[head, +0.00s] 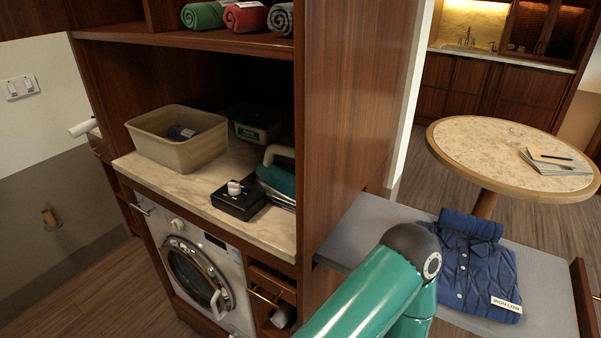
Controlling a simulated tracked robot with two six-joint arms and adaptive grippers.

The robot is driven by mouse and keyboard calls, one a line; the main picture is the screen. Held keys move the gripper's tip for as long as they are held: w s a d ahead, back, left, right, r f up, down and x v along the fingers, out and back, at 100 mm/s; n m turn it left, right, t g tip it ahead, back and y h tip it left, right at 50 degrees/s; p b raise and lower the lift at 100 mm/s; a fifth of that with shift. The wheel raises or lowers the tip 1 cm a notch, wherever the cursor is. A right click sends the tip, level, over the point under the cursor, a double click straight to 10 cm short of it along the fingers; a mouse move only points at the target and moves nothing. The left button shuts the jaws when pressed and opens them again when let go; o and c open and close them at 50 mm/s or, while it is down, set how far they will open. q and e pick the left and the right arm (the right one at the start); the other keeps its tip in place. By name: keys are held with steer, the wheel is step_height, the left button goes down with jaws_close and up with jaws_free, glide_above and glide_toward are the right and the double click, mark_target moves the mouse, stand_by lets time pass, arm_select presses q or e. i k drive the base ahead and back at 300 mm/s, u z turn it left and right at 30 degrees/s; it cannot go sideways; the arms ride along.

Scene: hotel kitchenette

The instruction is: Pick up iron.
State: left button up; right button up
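A teal iron (277,180) with a pale handle rests on the marble counter (189,187) inside the wooden cabinet. It is at the counter's right end, beside the cabinet's side panel (345,110), which cuts off its right part from view. A black box (239,199) with a white knob sits just left of and in front of it. A flat dark piece shows at the iron's lower front. Neither gripper is in view; only a green arm link of mine shows at the bottom, apart from the iron.
A beige bin (178,155) and a dark green box (256,128) share the counter. A shelf (190,38) with rolled towels hangs above. A washing machine (199,270) stands below. A folded blue shirt (470,265) lies on a grey board (543,285). A round table (470,160) stands behind.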

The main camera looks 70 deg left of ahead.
mark_target(280, 178)
steer(key=u, duration=0.2)
steer(key=k, duration=1.75)
steer(key=u, duration=0.6)
steer(key=i, duration=1)
